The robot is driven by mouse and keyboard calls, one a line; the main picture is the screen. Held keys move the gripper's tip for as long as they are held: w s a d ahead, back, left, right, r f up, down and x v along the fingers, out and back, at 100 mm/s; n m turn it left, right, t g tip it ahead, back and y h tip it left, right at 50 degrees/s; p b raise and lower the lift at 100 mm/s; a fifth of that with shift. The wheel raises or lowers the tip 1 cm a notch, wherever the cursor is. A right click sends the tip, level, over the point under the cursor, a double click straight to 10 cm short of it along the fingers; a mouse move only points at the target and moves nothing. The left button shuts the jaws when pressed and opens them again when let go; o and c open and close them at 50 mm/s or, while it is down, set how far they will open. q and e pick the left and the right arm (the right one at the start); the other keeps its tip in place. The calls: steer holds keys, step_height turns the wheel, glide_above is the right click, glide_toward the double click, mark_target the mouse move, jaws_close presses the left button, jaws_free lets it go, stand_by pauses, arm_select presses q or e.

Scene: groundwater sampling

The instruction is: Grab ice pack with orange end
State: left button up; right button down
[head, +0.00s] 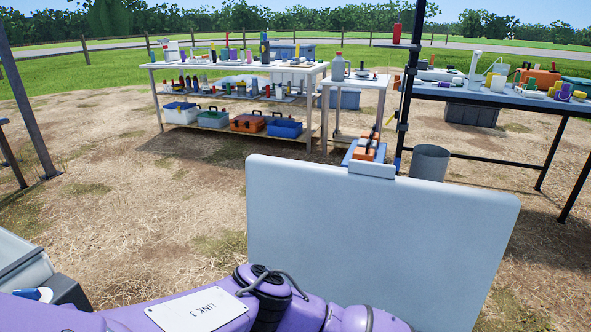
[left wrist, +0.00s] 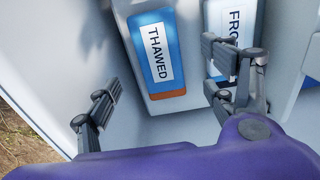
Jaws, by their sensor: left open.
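In the left wrist view, a blue ice pack (left wrist: 153,55) labelled "THAWED" lies inside a white box, with an orange end (left wrist: 168,94) on its near side. To its right is a second pack (left wrist: 231,22), with a label starting "FRO"; it is partly covered by my gripper's right finger. My left gripper (left wrist: 160,88) is open and empty, its fingers spread either side of the orange end. I cannot tell how far above the pack the fingers are. In the head view, the gripper and packs are hidden. My right gripper is not in view.
A large pale upright lid (head: 380,235) stands in front of me in the head view. The box wall (left wrist: 45,60) runs close along the left finger. Further off are a white shelf table (head: 235,66), a bench (head: 510,97) and a grey bin (head: 430,163).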

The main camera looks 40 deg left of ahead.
arm_select(q)
steer(key=shift+f, duration=0.35)
step_height(320, 180, down, 2)
steer(key=shift+f+b, duration=0.2)
steer(key=shift+b, duration=0.5)
steer(key=f+b, duration=0.2)
steer(key=f, duration=0.3)
steer(key=shift+w+b, duration=0.4)
steer(key=shift+r, duration=0.15)
steer(key=shift+w, duration=0.1)
steer(key=c, duration=1.5)
